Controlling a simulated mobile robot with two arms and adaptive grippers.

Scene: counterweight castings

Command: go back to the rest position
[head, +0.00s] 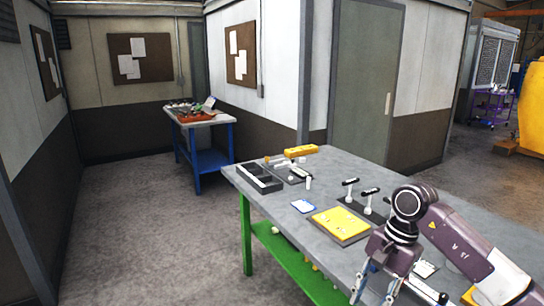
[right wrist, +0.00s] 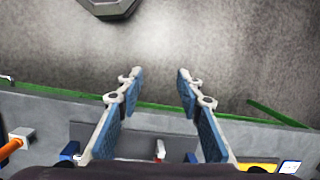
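My right gripper (head: 375,288) hangs at the lower right of the head view, with its fingers pointing down by the front edge of the grey-topped workbench (head: 275,205). In the right wrist view the two blue-padded fingers of the right gripper (right wrist: 158,80) stand wide apart, with nothing between them. Floor shows beyond the fingertips. My left gripper is not in view.
The bench holds a yellow plate (head: 341,225), a black divided tray (head: 259,178), a yellow block (head: 301,151) and several black-topped handles (head: 369,203). A blue table (head: 207,160) stands farther back. The floor (head: 155,235) left of the bench is clear.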

